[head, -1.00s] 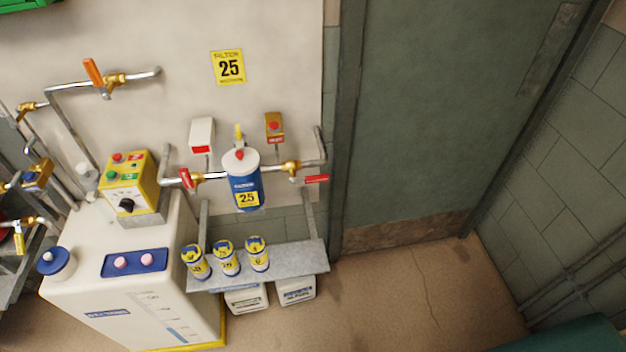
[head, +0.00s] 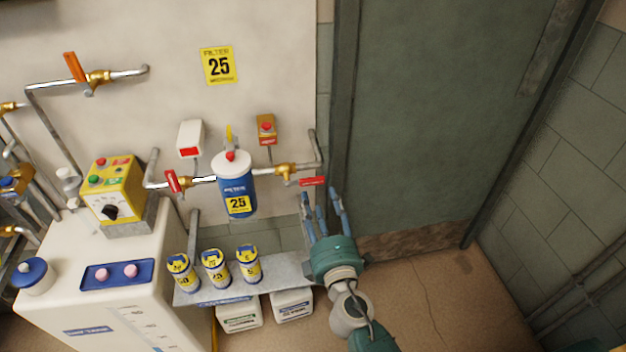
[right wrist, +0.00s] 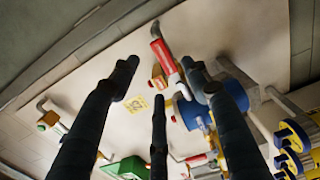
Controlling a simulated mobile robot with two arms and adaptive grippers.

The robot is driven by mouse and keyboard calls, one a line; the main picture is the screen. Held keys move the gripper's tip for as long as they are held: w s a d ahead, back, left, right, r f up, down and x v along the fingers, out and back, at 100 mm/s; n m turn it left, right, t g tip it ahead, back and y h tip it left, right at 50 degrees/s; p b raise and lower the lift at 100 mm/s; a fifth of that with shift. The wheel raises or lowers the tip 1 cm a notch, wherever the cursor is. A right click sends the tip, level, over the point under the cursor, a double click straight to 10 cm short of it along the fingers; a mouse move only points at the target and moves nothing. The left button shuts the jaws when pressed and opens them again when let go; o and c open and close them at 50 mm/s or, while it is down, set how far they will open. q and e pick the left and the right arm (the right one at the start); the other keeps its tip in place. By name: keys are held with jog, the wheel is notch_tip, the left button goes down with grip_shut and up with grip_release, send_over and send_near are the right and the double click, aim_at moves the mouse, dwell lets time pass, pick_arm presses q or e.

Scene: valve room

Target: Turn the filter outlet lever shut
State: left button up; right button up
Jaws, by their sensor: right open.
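The filter outlet lever (head: 312,181) is a red handle to the right of the blue and white filter housing (head: 236,190), by a brass valve (head: 285,170) on the pipe. It points right in the head view. My right gripper (head: 320,198) is open and empty, its fingers pointing up just below the lever, with no clear contact. In the right wrist view a red handle, which looks like this lever (right wrist: 163,56), lies beyond the spread fingers. My left gripper is not in view.
Another red lever (head: 172,181) is on the filter's left side. A grey shelf (head: 290,272) with several yellow-labelled cartridges is below. A white tank (head: 60,305) with a yellow control box (head: 113,188) stands left. The floor (head: 440,300) to the right is clear.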

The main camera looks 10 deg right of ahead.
aim_at(314, 181)
jog(key=w, duration=0.9)
jog(key=shift+d+p, duration=0.15)
jog(key=shift+p, duration=0.2)
grip_shut()
